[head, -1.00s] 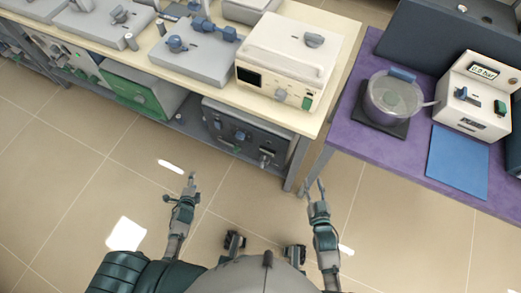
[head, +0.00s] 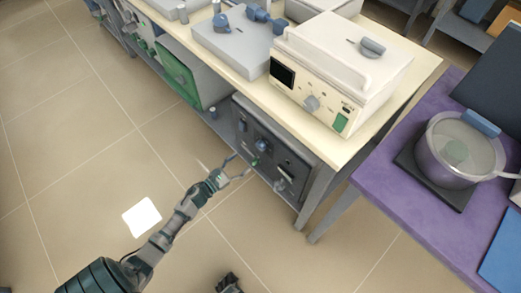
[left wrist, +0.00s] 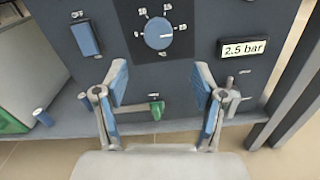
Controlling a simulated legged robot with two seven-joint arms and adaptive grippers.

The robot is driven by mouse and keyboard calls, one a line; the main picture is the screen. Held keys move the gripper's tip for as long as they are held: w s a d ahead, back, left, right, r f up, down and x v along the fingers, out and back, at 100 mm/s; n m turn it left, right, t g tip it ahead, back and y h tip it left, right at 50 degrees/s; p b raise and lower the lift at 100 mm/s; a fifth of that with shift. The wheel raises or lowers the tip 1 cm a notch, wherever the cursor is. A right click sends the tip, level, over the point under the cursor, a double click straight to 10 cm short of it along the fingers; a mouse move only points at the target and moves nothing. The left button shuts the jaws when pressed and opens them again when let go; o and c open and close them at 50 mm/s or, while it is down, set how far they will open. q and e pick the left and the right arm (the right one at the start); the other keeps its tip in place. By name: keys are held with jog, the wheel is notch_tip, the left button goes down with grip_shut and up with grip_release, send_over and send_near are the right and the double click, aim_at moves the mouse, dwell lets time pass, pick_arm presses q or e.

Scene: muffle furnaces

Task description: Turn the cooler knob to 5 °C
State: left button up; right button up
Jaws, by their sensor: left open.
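The cooler is a dark unit (head: 285,158) on the low shelf under the bench. In the left wrist view, its front panel (left wrist: 205,14) carries a round blue knob (left wrist: 158,33) with a scale around it, whose numbers are too small to read surely. The knob is above and beyond my fingertips, not between them. My left gripper (head: 236,170) is open and empty in front of the panel. In the left wrist view its blue-padded fingers (left wrist: 160,85) stand wide apart, below the knob.
Beside the knob are a blue switch (left wrist: 85,38) and a display (left wrist: 242,48) reading 2.5 bar. A green lever (left wrist: 157,109) lies below the knob, between the fingers. A bench leg (head: 312,200) stands right of the cooler. A pot (head: 455,150) stands on the purple table.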

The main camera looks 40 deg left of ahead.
aim_at(259, 148)
pick_arm(q)
jog(key=w, duration=0.3)
jog(key=w+b, duration=0.1)
jog(key=w, duration=0.5)
jog(key=shift+f+b, duration=0.3)
jog(key=shift+b, duration=0.1)
jog(key=shift+w+r, duration=0.1)
jog(key=shift+w, duration=0.05)
jog(key=shift+d+r, duration=0.2)
jog(key=shift+d, duration=0.15)
jog(key=shift+a, duration=0.1)
jog(key=c, duration=1.1)
jog(key=shift+a+f, duration=0.1)
jog(key=shift+c, duration=0.2)
